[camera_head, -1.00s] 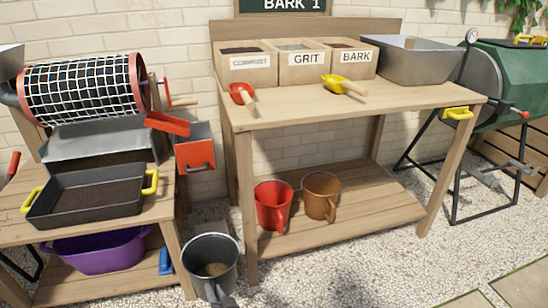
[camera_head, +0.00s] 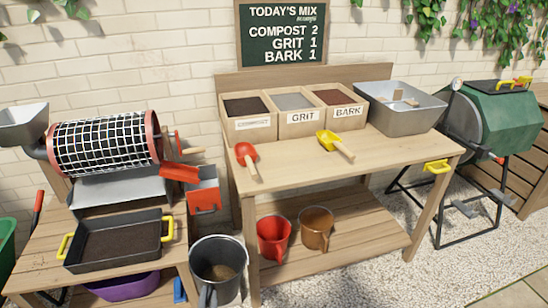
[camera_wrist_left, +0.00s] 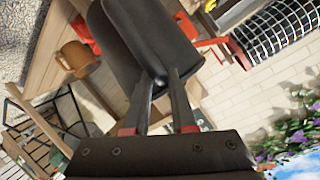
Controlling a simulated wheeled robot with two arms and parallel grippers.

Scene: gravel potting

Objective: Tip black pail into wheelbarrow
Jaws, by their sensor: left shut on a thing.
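The black pail (camera_head: 238,285) is at the lower middle of the head view, between the left bench and the potting table, with some brownish material inside. My left gripper (camera_head: 207,294) is at its near side, low in the head view. In the left wrist view, the fingers of my left gripper (camera_wrist_left: 160,98) are shut on the pail, whose dark wall (camera_wrist_left: 150,40) fills the top middle. My right gripper is not in view. A green tub-like thing (camera_head: 6,242), cut off at the left edge, may be the wheelbarrow; I cannot tell.
The left bench holds a mesh drum (camera_head: 105,143) and a black tray (camera_head: 118,240) with yellow handles. The potting table (camera_head: 345,155) stands close right of the pail, with red (camera_head: 273,238) and brown (camera_head: 316,228) mugs on its shelf. Gravel (camera_head: 400,275) is open at right.

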